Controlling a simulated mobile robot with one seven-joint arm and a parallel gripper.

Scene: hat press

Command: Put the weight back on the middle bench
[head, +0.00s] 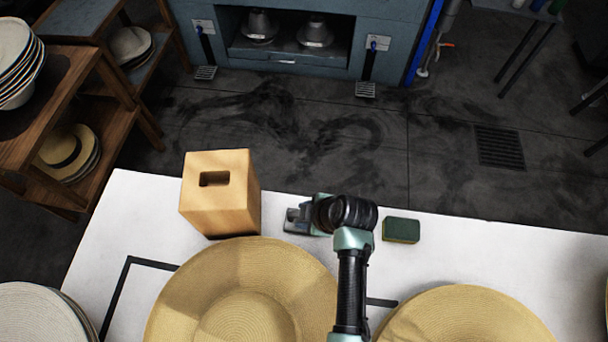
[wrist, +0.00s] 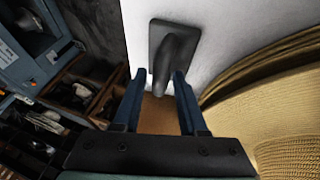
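The weight looks like a dark flat plate with a thick upright handle (wrist: 173,55) and rests on the white bench top. In the head view I take the dark shape (head: 292,222) beside my gripper to be its edge; my arm hides most of it. My gripper (wrist: 161,76) is open, with its two blue fingers on either side of the handle's end. I see a gap beside the handle and no clear grip. In the head view my gripper (head: 310,215) is just above the bench top, between a wooden block and a green sponge.
The wooden block (head: 220,205) with a slot stands close left of my gripper. The sponge (head: 401,230) lies to its right. Straw hats (head: 245,295) (head: 465,318) fill the front of the bench (head: 530,255). Bare bench lies right of the sponge. Shelves (head: 105,85) stand at left.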

